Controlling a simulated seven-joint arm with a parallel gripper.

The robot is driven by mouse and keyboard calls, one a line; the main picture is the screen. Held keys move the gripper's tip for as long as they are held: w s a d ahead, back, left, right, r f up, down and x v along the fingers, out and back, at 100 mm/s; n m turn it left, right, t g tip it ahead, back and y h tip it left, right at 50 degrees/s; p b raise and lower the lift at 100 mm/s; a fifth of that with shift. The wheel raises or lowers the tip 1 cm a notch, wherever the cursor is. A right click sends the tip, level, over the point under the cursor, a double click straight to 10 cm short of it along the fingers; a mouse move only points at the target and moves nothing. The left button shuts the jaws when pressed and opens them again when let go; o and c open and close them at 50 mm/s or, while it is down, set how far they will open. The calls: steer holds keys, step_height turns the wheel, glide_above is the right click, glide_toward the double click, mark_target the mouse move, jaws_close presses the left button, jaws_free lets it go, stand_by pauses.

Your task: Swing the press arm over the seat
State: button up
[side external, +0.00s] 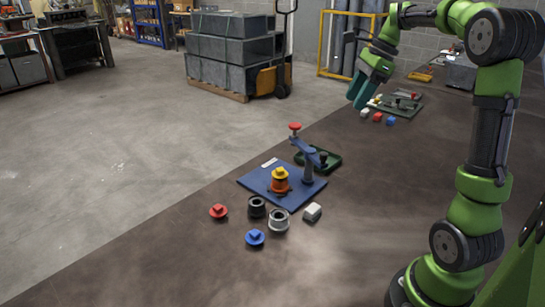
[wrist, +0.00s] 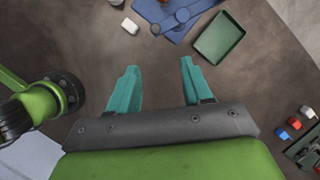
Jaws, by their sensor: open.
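The press arm (side external: 305,147) is a blue bar on a blue post (side external: 308,170), with a red knob (side external: 295,126) at one end. The post stands on a blue plate (side external: 257,184). An orange round part with a yellow top (side external: 280,182) stands on the plate, apparently at the seat, which it hides. The bar's red-knob end appears behind this part, not above it. My gripper (side external: 357,92) is open and empty, up and right of the press. In the wrist view its teal fingers (wrist: 159,66) are apart, with part of the press (wrist: 182,15) cut off at the top.
A green tray (side external: 332,163) lies just behind the press. Red, blue, black and grey round parts and a white block (side external: 312,211) lie in front. Another fixture (side external: 398,103) with small coloured parts stands further back. The table between is clear.

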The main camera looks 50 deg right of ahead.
glide_toward(324, 153)
steer(key=shift+m, duration=0.4)
steer(key=x, duration=0.8)
steer(key=shift+f, duration=0.35)
jaws_close()
